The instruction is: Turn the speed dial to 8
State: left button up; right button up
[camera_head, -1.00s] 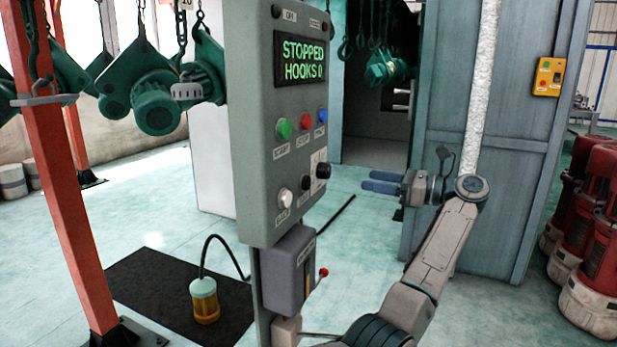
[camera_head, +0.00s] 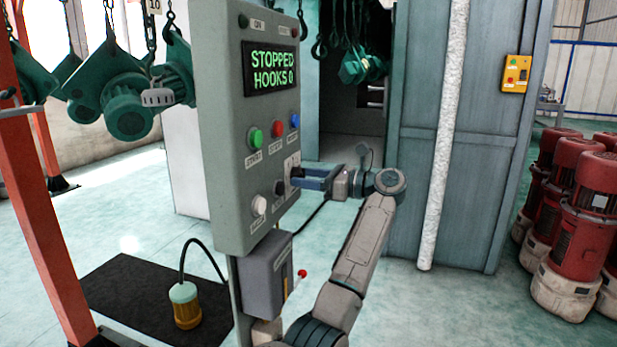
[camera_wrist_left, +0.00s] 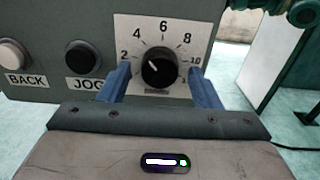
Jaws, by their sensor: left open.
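The speed dial (camera_wrist_left: 159,70) is a round black knob on a white plate numbered 2 to 10. Its white pointer line faces up and left, roughly between 2 and 4. In the head view the dial (camera_head: 296,172) sits on the right part of the grey control panel (camera_head: 223,150), partly covered by my gripper. My left gripper (camera_head: 302,179) faces the panel there. In the wrist view its blue fingers (camera_wrist_left: 160,86) are open, one on each side of the dial, with gaps to the knob. My right gripper is not in view.
The display (camera_head: 270,69) reads STOPPED, HOOKS 0. A black JOG button (camera_wrist_left: 82,56) and white BACK button (camera_wrist_left: 12,54) lie left of the dial. Below hangs a box with a red-tipped lever (camera_head: 302,273). Red machines (camera_head: 580,220) stand at right.

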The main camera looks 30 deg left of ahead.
pick_arm(q)
jog(key=c, duration=1)
jog(key=shift+m, duration=0.3)
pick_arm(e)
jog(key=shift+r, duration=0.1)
pick_arm(q)
jog(key=m, duration=0.3)
jog(key=shift+d+r+m, duration=0.1)
jog(key=shift+m, duration=0.2)
jog(key=shift+s+m, duration=0.1)
jog(key=shift+m, duration=0.9)
jog(key=m+p, duration=0.4)
jog(key=m, duration=0.4)
jog(key=shift+r+m, duration=0.15)
jog(key=shift+m, duration=0.15)
jog(key=shift+m+p, duration=0.4)
jog(key=shift+m, duration=0.2)
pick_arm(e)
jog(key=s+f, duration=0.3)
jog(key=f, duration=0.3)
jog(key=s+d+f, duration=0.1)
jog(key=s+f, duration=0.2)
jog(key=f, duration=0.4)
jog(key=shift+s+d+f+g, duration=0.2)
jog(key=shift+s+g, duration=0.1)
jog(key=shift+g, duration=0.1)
